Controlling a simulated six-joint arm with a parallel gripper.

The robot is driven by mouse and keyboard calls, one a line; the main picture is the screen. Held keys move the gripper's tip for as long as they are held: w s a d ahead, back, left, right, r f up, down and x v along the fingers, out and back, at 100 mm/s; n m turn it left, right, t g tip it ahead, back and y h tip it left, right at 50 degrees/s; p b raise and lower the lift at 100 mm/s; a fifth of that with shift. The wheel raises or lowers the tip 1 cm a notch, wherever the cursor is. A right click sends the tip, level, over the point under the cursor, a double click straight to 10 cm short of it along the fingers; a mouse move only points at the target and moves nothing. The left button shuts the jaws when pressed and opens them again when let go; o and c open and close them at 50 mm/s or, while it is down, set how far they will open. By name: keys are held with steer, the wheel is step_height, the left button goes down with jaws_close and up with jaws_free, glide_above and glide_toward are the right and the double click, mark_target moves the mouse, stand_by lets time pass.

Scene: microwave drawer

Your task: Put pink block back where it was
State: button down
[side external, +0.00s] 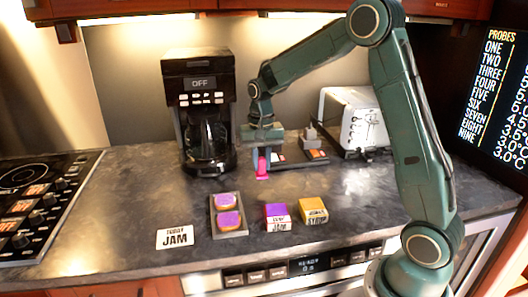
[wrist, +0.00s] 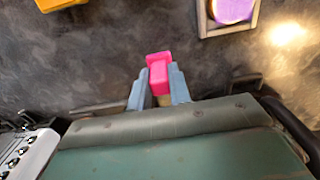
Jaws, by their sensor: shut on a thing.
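The pink block (side external: 262,168) is at my gripper (side external: 262,154), in front of the coffee maker's right side. In the wrist view the pink block (wrist: 158,72) sits between the two blue-grey fingers of my gripper (wrist: 158,88), which are shut on it. I cannot tell whether the block touches the counter. A dark low tray (side external: 300,163) with orange and dark pieces lies just right of the gripper, partly hidden by it.
A black coffee maker (side external: 199,110) stands left of the gripper and a white toaster (side external: 350,120) right. In front are a tray (side external: 216,232) with purple-topped pieces, a purple block (side external: 277,216), a yellow block (side external: 313,210) and a JAM card (side external: 175,237). The counter between is clear.

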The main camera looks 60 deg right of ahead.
mark_target(262, 174)
steer(key=shift+f, duration=0.1)
steer(key=shift+f, duration=2)
steer(key=shift+f, duration=0.1)
steer(key=c, duration=1.3)
jaws_free()
step_height(262, 174, up, 12)
steer(key=shift+r, duration=0.1)
